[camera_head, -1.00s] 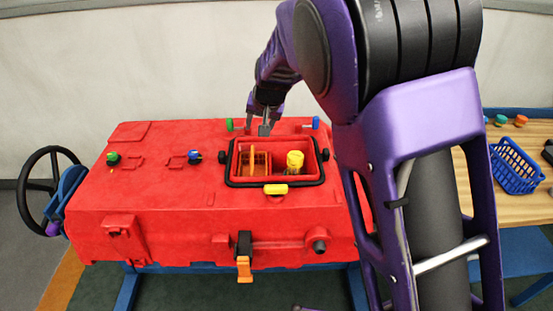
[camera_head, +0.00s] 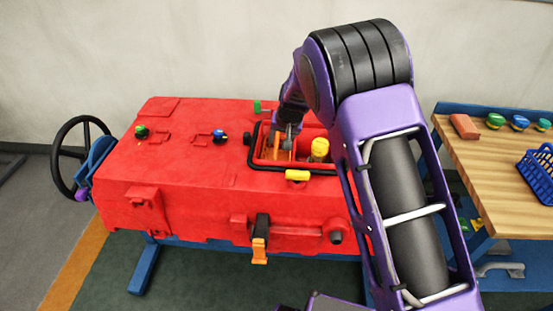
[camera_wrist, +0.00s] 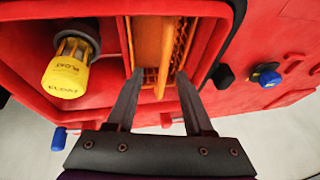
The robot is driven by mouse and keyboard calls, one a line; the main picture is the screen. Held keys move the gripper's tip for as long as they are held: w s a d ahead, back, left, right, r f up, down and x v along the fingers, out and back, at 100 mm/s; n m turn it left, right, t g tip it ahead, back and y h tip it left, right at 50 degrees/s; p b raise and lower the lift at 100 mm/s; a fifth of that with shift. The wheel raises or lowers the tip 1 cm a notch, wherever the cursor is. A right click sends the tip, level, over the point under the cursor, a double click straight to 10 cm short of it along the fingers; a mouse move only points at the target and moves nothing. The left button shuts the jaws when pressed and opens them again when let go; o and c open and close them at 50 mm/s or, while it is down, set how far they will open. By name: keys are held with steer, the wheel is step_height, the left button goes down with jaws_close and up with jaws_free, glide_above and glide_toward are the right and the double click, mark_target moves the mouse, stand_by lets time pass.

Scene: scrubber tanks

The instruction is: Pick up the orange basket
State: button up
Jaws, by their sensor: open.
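The orange basket (camera_wrist: 147,42) sits inside the open recess of the red tank (camera_head: 180,190). In the head view the basket (camera_head: 272,157) is at the left side of the recess, partly hidden by my gripper. In the wrist view my gripper (camera_wrist: 158,108) is open, its two fingers on either side of the basket's upright orange handle (camera_wrist: 166,60). A gap shows between each finger and the handle. My gripper (camera_head: 289,138) reaches down into the recess in the head view.
A yellow float (camera_wrist: 69,72) with a black cap stands in the recess beside the basket. The recess has a black rim (camera_head: 250,160). A wooden table (camera_head: 480,175) at the right holds a blue basket (camera_head: 538,172) and several coloured caps. A black wheel (camera_head: 62,160) is at the tank's left.

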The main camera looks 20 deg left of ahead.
mark_target(277, 144)
steer(key=x, duration=0.5)
steer(key=shift+w+a, duration=0.3)
steer(key=shift+f+b, duration=0.25)
steer(key=shift+b, duration=0.05)
stand_by(0.5)
jaws_close()
stand_by(1.2)
